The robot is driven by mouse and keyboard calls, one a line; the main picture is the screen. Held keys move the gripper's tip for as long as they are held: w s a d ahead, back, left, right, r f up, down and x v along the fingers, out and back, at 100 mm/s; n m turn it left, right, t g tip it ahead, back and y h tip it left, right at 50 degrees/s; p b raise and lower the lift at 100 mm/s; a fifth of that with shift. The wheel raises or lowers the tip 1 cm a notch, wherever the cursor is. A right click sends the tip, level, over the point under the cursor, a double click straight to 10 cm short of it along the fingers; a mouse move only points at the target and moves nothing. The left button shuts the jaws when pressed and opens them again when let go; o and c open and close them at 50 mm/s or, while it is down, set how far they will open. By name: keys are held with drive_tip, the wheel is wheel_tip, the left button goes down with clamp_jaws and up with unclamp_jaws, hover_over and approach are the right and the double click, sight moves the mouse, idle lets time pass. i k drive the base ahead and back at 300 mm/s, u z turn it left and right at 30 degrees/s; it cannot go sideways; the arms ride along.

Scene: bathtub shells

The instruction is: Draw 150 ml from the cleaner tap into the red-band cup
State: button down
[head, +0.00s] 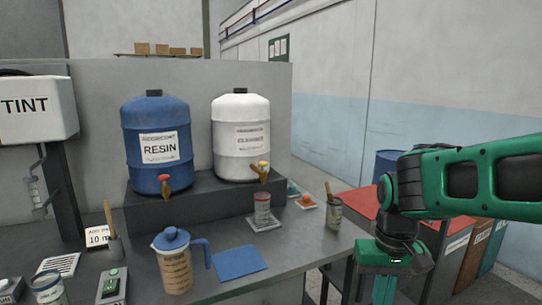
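The white cleaner drum (241,145) stands on a dark raised shelf at the back of the bench. Its tap (261,172), with a yellow handle, is low on its front. A clear cup with reddish marks (262,204) stands upright on a pale pad (265,223), below the tap. I cannot make out its fill level or whether liquid runs from the tap. My green gripper (384,289) points down off the right side of the bench, well apart from cup and tap. Its fingers are too poorly shown to tell their opening.
A blue resin drum (157,155) with a red tap stands left of the cleaner. A jug with a blue lid (175,268), a blue cloth (240,263) and a can holding a stick (334,213) occupy the bench. A red-topped surface (362,203) lies behind my arm.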

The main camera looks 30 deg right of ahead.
sight(262, 164)
drive_tip(key=z, duration=0.1)
drive_tip(key=i, duration=1)
drive_tip(key=u, duration=0.1)
